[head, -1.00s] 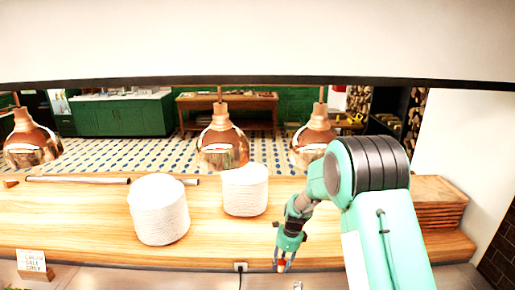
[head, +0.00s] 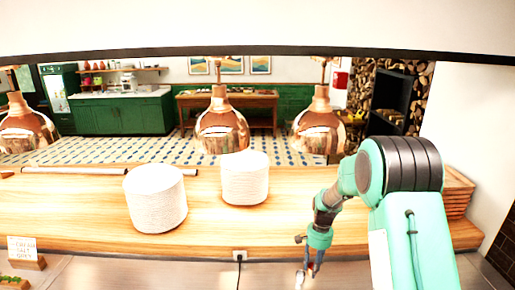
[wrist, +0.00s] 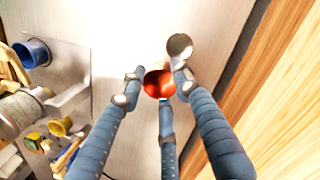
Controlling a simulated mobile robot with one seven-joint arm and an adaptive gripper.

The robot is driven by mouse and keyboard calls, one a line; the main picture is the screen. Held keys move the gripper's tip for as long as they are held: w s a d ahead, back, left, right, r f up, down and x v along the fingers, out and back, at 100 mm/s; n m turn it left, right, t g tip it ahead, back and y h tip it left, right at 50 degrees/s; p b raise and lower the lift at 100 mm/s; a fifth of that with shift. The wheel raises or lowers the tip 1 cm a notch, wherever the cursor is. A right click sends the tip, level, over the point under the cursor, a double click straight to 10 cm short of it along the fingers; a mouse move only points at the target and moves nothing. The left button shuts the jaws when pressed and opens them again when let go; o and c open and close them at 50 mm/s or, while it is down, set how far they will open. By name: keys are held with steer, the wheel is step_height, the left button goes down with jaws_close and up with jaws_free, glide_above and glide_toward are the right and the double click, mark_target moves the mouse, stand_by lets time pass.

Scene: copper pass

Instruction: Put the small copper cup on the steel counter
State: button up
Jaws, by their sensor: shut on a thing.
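The small copper cup (wrist: 158,83) shows in the wrist view as a shiny orange-red round shape between my fingertips. My gripper (wrist: 155,88) is shut on it, with fingers on several sides. In the head view my gripper (head: 310,268) points down over the steel counter (head: 150,273) at the bottom edge, where the cup is too small to make out clearly. The pale grey counter (wrist: 125,25) also lies under the fingers in the wrist view. I cannot tell whether the cup touches it.
A small round silvery thing (wrist: 180,46) stands beside my right finger. A blue cup (wrist: 32,52), a twine roll (wrist: 18,112) and a yellow cup (wrist: 60,126) lie at left. The wooden shelf (head: 80,215) bears two white plate stacks (head: 155,200) (head: 245,178). Copper lamps (head: 221,128) hang above.

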steer(key=d+n+b, duration=0.1)
steer(key=s+d+f+n+b, duration=0.1)
steer(key=n, duration=0.1)
steer(key=d+f+n+b, duration=0.1)
steer(key=d, duration=0.1)
steer(key=shift+s+d+f+n+h, duration=0.1)
steer(key=shift+s+f+n+h, duration=0.2)
steer(key=shift+n, duration=0.1)
steer(key=shift+s+d+f+n+b, duration=0.15)
steer(key=shift+d+n+b, duration=0.1)
steer(key=shift+d+n, duration=0.2)
steer(key=shift+s+d+f+n+b, duration=0.1)
steer(key=shift+d+n+b, duration=0.1)
steer(key=shift+d+n, duration=0.25)
steer(key=shift+a+r, duration=0.1)
step_height(320, 180, up, 13)
steer(key=s+a+m+p, duration=0.2)
steer(key=s+a+p, duration=0.2)
steer(key=s, duration=0.8)
steer(key=s+a+m+p, duration=0.1)
steer(key=s+a+p, duration=0.3)
steer(key=s, duration=0.8)
steer(key=s+a+m+p, duration=0.25)
steer(key=s+p, duration=0.25)
steer(key=s, duration=0.7)
steer(key=shift+n, duration=0.45)
steer(key=shift+w+a+f, duration=0.15)
steer(key=shift+f, duration=2.6)
steer(key=shift+w+a+f, duration=0.15)
steer(key=shift+f, duration=2.6)
